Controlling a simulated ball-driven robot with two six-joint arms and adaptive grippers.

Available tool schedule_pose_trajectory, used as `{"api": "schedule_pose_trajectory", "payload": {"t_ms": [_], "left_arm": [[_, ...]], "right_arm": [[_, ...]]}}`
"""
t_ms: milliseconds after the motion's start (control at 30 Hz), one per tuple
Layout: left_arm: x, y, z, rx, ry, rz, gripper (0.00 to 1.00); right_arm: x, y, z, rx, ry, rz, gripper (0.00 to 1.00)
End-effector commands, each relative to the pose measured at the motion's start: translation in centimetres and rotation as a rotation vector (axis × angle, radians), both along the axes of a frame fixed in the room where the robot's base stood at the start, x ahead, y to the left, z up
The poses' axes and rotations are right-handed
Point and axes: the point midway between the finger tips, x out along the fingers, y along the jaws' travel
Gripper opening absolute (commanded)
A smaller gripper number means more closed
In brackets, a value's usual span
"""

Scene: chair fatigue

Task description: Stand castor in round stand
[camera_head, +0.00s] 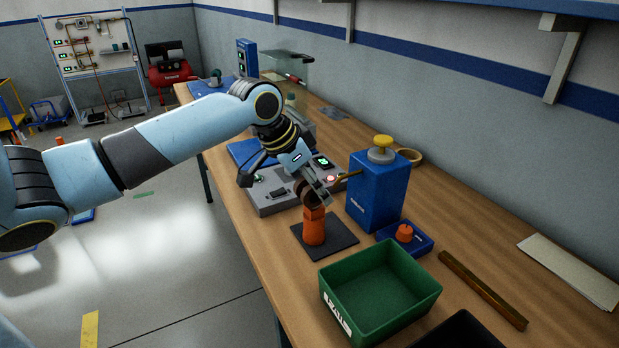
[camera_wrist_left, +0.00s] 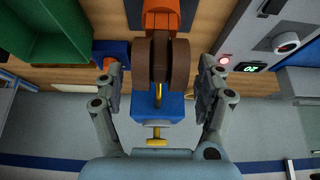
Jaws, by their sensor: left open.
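The castor's dark brown twin wheels (camera_wrist_left: 162,60) show in the left wrist view, beside an orange upright piece (camera_wrist_left: 160,18). In the head view the wheels (camera_head: 309,191) are at the top of this orange piece (camera_head: 314,226), which stands upright on a dark square mat (camera_head: 342,235). I cannot tell whether the orange piece is the castor's body or a holder. My left gripper (camera_head: 318,190) is open at the wheels; in the wrist view its fingers (camera_wrist_left: 161,85) are on both sides, with gaps. My right gripper is not in view.
The blue box (camera_head: 375,190) with a yellow knob and brass spout stands close right of the gripper. A green bin (camera_head: 380,290), a blue base with orange knob (camera_head: 405,238) and a brass bar (camera_head: 482,288) are in front. A grey control unit (camera_head: 270,195) is at left.

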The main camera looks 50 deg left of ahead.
Motion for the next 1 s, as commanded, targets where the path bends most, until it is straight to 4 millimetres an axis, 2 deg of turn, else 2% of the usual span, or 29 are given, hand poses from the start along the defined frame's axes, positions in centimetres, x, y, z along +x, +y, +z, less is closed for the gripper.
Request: {"api": "schedule_pose_trajectory", "payload": {"t_ms": [167, 500, 700, 1000], "left_arm": [[-0.9, 0.5, 1.9, 0.006, -0.003, -0.002, 0.72], [-4.3, 1.3, 8.1, 0.008, 0.003, -0.006, 0.72], [-5.1, 1.7, 9.8, 0.007, -0.002, -0.002, 0.72], [-5.5, 1.5, 10.5, 0.0, 0.0, -0.001, 0.72]], "right_arm": [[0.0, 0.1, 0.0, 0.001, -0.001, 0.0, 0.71], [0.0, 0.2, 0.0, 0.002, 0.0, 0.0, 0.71], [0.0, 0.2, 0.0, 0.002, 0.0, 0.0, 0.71], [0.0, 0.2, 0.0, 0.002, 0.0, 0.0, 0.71]]}}
